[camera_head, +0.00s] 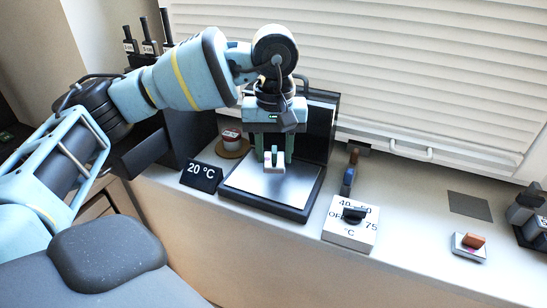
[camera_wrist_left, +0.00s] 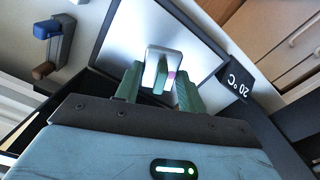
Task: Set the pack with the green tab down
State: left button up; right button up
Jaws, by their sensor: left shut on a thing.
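My left gripper (camera_head: 274,154) points down over a silver plate (camera_head: 292,189) in a black frame. Its two green fingers are shut on a small white pack with a green tab (camera_head: 274,167). The pack is over the middle to rear of the plate; I cannot tell whether its underside touches it. In the left wrist view the pack (camera_wrist_left: 151,72) is between the fingertips (camera_wrist_left: 158,92), with a small magenta patch on it, and the silver plate (camera_wrist_left: 118,38) is behind it. My right gripper is not in view.
A "20 °C" sign (camera_head: 202,175) stands left of the plate. A dial box (camera_head: 350,223) is to its right. Farther right are a white pack with an orange tab (camera_head: 469,245) and a bare dark square (camera_head: 469,206). A white shutter (camera_head: 400,80) rises behind the counter.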

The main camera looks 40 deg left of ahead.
aim_at(274, 160)
pick_arm(q)
jog(key=shift+w+a, duration=0.4)
jog(key=shift+w, duration=0.15)
jog(key=shift+f, duration=1.8)
jog(key=shift+f, duration=0.15)
jog(key=o, duration=1)
notch_tip(274, 160, up, 12)
jog(key=shift+r, duration=0.15)
